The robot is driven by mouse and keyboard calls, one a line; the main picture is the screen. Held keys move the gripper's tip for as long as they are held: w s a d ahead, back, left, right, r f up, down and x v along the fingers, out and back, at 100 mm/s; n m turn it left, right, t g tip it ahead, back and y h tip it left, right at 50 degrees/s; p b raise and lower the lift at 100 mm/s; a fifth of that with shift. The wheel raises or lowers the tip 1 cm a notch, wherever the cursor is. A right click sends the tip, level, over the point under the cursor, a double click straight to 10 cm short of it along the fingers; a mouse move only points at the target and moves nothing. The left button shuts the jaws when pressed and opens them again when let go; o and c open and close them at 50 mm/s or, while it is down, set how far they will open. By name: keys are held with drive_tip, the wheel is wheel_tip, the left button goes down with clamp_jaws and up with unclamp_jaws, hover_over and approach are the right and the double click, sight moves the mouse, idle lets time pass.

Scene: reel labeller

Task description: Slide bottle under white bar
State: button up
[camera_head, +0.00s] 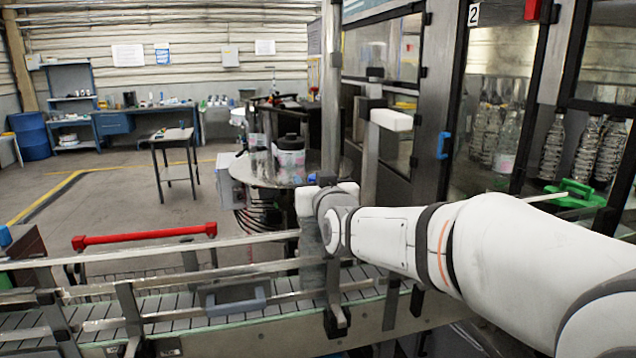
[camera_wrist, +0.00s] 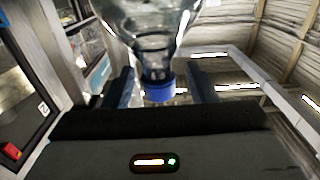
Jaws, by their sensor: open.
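A clear bottle (camera_wrist: 155,35) with a blue cap (camera_wrist: 159,93) shows in the wrist view. Its capped end points toward my gripper (camera_wrist: 160,78). The two dark fingers stand on either side of the cap and neck, with gaps, so the gripper is open around the bottle. The bottle's far end is cut off by the frame's top edge. In the head view my white arm reaches left over the conveyor, and its wrist hides the bottle and fingers. A short white bar (camera_head: 392,120) sits on a grey post, behind and right of my wrist.
The slatted conveyor (camera_head: 180,308) runs across the front, with metal guide rails (camera_head: 150,252) along it. A red bar (camera_head: 145,236) stands at the left. A round metal table (camera_head: 275,172) lies behind my wrist. Machine doors with a blue handle (camera_head: 442,145) stand at the right.

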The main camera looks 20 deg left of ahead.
clamp_jaws()
idle(0.5)
drive_tip(key=shift+d, duration=0.1)
idle(0.3)
drive_tip(key=shift+w+d+f+b, duration=0.1)
drive_tip(key=shift+w+d+b, duration=0.25)
drive_tip(key=shift+d+b, duration=0.3)
drive_tip(key=shift+w+d+b, duration=0.35)
drive_tip(key=shift+d+b, duration=0.1)
drive_tip(key=shift+b, duration=0.3)
drive_tip(key=w+d+p, duration=0.6)
drive_tip(key=w+d, duration=0.1)
drive_tip(key=d, duration=0.4)
drive_tip(key=shift+w+d, duration=0.15)
drive_tip(key=shift+d, duration=0.3)
idle(0.4)
